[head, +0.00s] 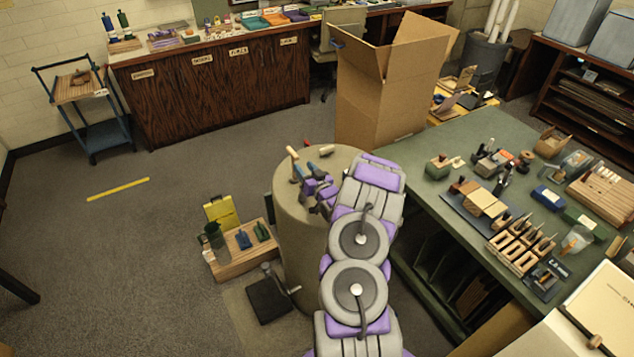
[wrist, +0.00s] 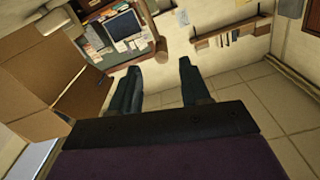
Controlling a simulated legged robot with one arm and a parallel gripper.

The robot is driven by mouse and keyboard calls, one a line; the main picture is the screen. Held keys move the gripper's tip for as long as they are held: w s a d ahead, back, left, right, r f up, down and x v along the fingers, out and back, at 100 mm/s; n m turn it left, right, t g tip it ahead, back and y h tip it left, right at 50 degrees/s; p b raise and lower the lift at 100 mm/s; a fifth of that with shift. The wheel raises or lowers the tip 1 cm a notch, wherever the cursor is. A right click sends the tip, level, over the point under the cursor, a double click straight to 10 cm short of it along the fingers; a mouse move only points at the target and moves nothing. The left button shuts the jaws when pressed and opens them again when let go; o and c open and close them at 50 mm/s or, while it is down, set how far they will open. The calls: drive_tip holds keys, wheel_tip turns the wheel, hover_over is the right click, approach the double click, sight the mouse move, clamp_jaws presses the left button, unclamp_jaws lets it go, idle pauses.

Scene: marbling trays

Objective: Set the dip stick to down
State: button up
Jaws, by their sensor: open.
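I cannot surely pick out the dip stick. A short pale-tipped stick (head: 293,154) stands up at the far left of the round drum top (head: 345,156), close to my gripper (head: 311,168), and may be it. A second pale piece (head: 326,151) lies just beyond the fingers. My gripper is low over the drum top, its blue fingers spread apart. In the wrist view the two dark blue fingers (wrist: 160,72) stand wide apart with nothing seen held between them. The wrist view shows no stick.
An open cardboard box (head: 378,105) stands behind the drum. A green bench (head: 460,215) crowded with tools is on the right. A low wooden crate (head: 232,266) with bottles and a black pedal-like thing (head: 268,300) are on the floor at left. Open carpet lies further left.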

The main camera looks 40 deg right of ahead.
drive_tip(key=v, duration=0.8)
drive_tip(key=shift+p, duration=0.4)
drive_tip(key=shift+c, duration=0.2)
